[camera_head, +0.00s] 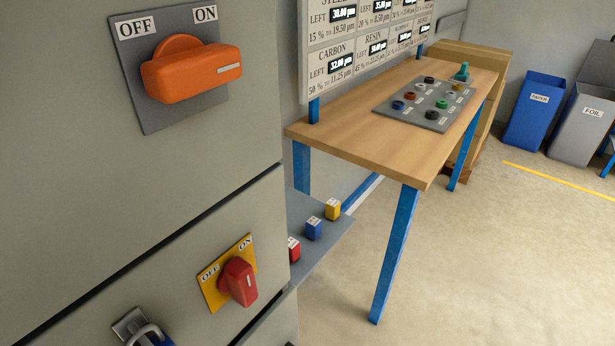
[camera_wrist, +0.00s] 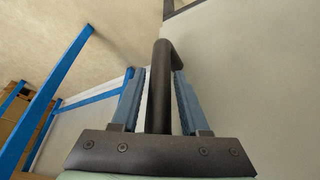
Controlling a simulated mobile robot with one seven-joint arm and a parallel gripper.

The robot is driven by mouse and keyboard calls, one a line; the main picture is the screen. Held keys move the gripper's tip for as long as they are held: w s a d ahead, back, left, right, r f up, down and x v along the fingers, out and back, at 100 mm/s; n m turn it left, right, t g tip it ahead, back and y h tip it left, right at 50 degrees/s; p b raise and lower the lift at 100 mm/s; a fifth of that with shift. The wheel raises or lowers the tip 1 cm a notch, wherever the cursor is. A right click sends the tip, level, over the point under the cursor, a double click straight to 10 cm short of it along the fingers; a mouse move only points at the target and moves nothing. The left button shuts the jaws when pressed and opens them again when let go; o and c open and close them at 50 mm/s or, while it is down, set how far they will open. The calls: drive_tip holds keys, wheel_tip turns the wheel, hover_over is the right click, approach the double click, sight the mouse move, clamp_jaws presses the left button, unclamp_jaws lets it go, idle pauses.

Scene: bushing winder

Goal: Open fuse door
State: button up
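In the wrist view my gripper (camera_wrist: 158,88) has its two blue-grey fingers on either side of a black bar handle (camera_wrist: 160,90). Narrow gaps seem to show between the fingers and the bar, so the fingers look open around it. The handle bends at its far end toward a grey panel (camera_wrist: 255,75), which appears to be the door face. A dark seam runs along the panel's far edge. In the head view the grey cabinet front (camera_head: 75,180) fills the left side; neither the handle nor my gripper shows there.
The cabinet carries an orange OFF/ON switch (camera_head: 190,75), a red switch on a yellow plate (camera_head: 238,282) and a partly cut-off padlock (camera_head: 145,334). A wooden table (camera_head: 350,140) with blue legs stands to the right.

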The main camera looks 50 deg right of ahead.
clamp_jaws()
idle(1.1)
